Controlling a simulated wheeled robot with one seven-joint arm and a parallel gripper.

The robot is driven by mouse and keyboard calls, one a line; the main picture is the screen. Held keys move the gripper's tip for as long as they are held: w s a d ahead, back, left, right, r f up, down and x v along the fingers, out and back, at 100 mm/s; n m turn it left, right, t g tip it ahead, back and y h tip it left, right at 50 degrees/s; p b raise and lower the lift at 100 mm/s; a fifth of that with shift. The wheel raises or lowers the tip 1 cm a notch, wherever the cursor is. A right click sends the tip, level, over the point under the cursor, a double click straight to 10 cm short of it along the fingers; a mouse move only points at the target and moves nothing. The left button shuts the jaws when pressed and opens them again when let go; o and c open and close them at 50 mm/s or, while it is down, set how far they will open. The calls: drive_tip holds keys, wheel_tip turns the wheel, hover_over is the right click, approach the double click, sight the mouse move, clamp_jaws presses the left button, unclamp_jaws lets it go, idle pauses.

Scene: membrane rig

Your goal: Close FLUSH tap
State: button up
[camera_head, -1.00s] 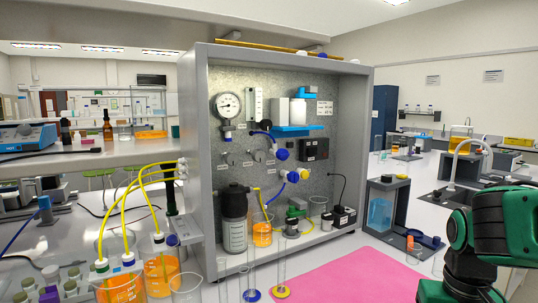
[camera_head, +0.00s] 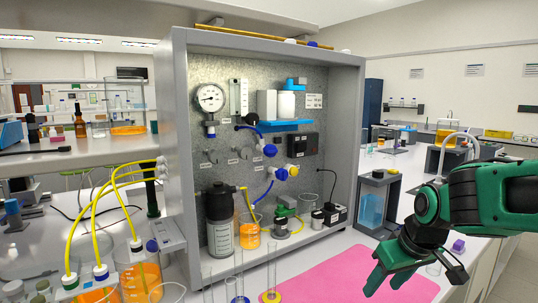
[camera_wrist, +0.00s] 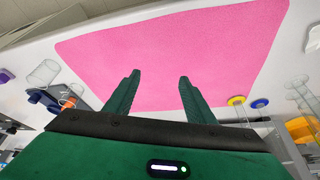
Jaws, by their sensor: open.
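The steel panel rig (camera_head: 180,130) stands ahead in the head view. Its back panel carries several small grey knobs with labels (camera_head: 233,158) in a row, too small to read. Two blue fittings, an upper one (camera_head: 270,151) and a lower one (camera_head: 281,174), hold blue tubing. A yellow fitting (camera_head: 293,170) sits beside the lower one. I cannot tell which of these is the FLUSH tap. My gripper (camera_head: 385,282) is low at the right, outside the rig and over the pink mat (camera_head: 320,278), well apart from the panel. The wrist view shows its two fingers (camera_wrist: 159,76) apart and empty.
Glass cylinders (camera_head: 270,270) stand in front of the rig. Inside it are a dark bottle (camera_head: 219,225), a beaker of orange liquid (camera_head: 249,235) and small black boxes (camera_head: 334,214). Orange beakers with yellow tubes (camera_head: 140,280) stand at the left. The mat is clear.

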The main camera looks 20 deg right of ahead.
drive_tip(key=w+a+r+n+t+y, duration=0.1)
drive_tip(key=w+a+r+n+t, duration=0.15)
drive_tip(key=w, duration=0.35)
drive_tip(key=w+a+r+n+t, duration=0.2)
drive_tip(key=w+r+n, duration=0.1)
drive_tip(key=w, duration=0.3)
drive_tip(key=n+t+y, duration=0.5)
drive_tip(key=n+t, duration=0.3)
approach(273, 152)
drive_tip(key=w, duration=0.1)
drive_tip(key=shift+m, duration=0.25)
drive_tip(key=x, duration=1)
drive_tip(key=shift+w+a, duration=0.25)
drive_tip(key=shift+w, duration=0.1)
drive_tip(key=c, duration=1.1)
drive_tip(key=shift+o, duration=0.3)
drive_tip(key=shift+a, duration=0.1)
